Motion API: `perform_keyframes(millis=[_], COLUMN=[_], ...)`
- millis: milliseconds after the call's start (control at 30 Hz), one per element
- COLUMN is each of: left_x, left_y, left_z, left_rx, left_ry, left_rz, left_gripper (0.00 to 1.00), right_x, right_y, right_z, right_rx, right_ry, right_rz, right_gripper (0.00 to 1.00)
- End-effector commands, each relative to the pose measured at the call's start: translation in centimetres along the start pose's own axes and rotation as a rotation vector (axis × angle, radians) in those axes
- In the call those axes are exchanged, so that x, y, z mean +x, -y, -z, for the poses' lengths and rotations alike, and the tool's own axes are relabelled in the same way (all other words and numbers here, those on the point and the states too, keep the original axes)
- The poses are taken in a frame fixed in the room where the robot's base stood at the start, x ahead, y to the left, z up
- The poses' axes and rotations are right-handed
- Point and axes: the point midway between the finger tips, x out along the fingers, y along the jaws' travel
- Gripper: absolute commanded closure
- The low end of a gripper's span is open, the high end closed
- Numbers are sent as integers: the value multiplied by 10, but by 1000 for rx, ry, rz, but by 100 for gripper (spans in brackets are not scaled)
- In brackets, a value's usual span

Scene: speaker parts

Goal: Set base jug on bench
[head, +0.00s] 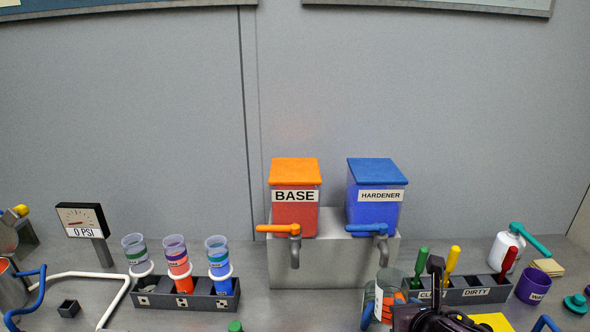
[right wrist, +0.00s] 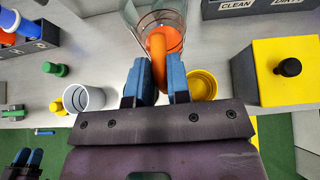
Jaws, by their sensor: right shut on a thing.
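The base jug is a clear vessel with an orange handle; in the head view it (head: 373,296) is at the lower middle, partly hidden by my right arm. My right gripper (head: 388,306) is there with it. In the right wrist view the gripper (right wrist: 156,82) is shut on the orange handle, and the clear jug body (right wrist: 176,14) extends beyond the fingers. Whether the jug's bottom touches the bench (head: 250,308) is unclear. My left gripper (right wrist: 28,157) shows small at the lower left of the right wrist view, its blue fingers apart and empty.
The BASE tank (head: 295,208) and HARDENER tank (head: 374,206) sit on a grey stand (head: 330,272) behind the jug. A rack of cups (head: 190,302) is left. A tool holder (head: 450,297) is right. A white cup (right wrist: 85,98) and yellow cup (right wrist: 203,84) flank the gripper.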

Motion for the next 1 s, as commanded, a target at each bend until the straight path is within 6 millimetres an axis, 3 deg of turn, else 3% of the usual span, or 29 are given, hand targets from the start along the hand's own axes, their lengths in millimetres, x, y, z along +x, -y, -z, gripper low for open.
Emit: perform_keyframes(millis=[400,733,1000], left_x=[3,-14,-18], left_y=[0,2,3], left_z=[6,13,2], left_rx=[3,1,0], left_ry=[-16,12,41], left_rz=[-1,0,1], left_gripper=[57,57,57], right_x=[2,-11,-14], right_y=[0,1,1], right_z=[3,-18,-21], right_rx=[-1,-1,-1], right_ry=[0,-6,-9], right_rz=[0,0,0], right_gripper=[100,100,100])
